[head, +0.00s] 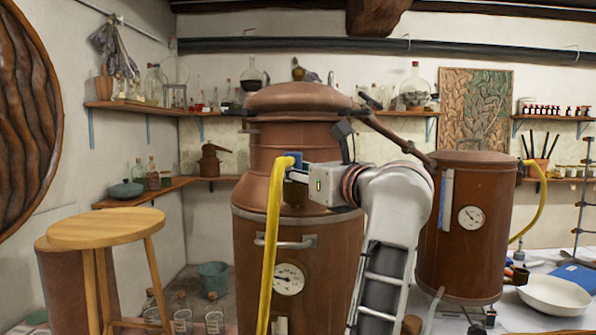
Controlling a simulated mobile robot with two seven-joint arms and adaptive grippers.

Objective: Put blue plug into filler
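The hose bends over at the plug and hangs down past the lower picture edge. The filler cannot be clearly made out; the gripper and plug cover part of the still's shoulder. I cannot tell whether the plug touches the still. My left gripper is not in view.
A second copper vessel (465,240) with a gauge stands to the right, joined by a copper pipe (390,131). A wooden stool (108,229) stands at the left. A white bowl (553,296) sits on the right table. Glass bottles stand on the floor behind the stool.

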